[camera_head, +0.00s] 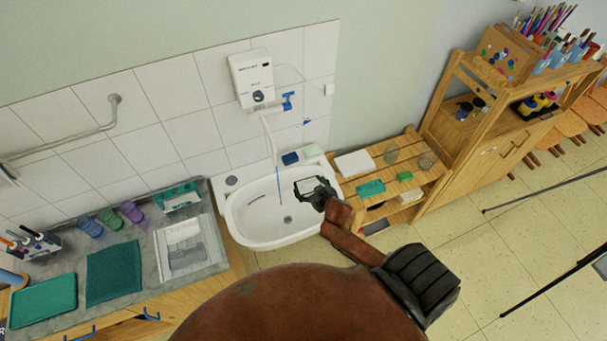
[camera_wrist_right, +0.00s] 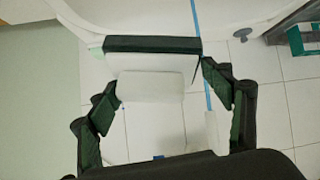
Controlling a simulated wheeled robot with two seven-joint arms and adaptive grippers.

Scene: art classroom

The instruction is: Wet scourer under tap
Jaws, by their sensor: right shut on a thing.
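My right gripper (camera_head: 307,187) is over the right side of the white sink basin (camera_head: 247,236). It is shut on the scourer, a dark green slab (camera_wrist_right: 152,45) seen edge-on between the fingers in the wrist view. In the head view the scourer is small and hard to make out. The white tap pipe (camera_head: 268,135) comes down from the wall. A thin blue line of water (camera_head: 279,187) falls from it into the basin, left of the gripper. The blue line also shows in the wrist view (camera_wrist_right: 207,95). I cannot tell whether it touches the scourer. My left gripper is not in view.
A white water heater (camera_head: 251,78) with a blue valve (camera_head: 288,101) hangs above. A dark blue block (camera_head: 290,158) and a pale green block (camera_head: 313,150) lie on the sink's back ledge. A counter (camera_head: 150,245) stands left, a wooden shelf (camera_head: 415,180) right.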

